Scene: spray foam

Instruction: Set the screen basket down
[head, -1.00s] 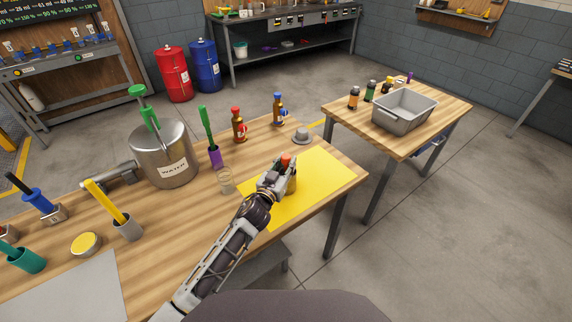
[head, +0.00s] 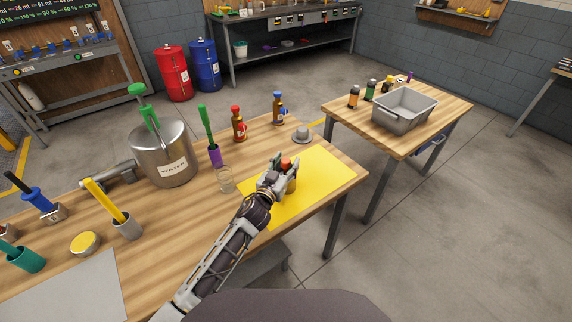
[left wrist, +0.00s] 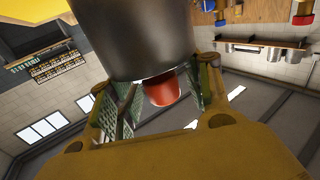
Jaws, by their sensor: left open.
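A small upright cylinder (head: 291,185) with a red-orange top (head: 286,162) stands on the yellow mat (head: 325,172). In the left wrist view its red end (left wrist: 162,89) shows with a wide dark cylinder body (left wrist: 135,35). I cannot tell for sure that this is the screen basket; no mesh is visible on it. My left gripper (head: 277,171) is right at this cylinder, partly covering it. Its fingers also show in the left wrist view (left wrist: 160,98), spread on either side of the red end with gaps. My right gripper is not in view.
A clear glass (head: 226,180) and a purple holder with a green handle (head: 214,155) stand left of the mat. Bottles (head: 239,126) and a grey domed piece (head: 302,134) are behind. A steel pot (head: 163,155) is further left. The mat's right part is clear.

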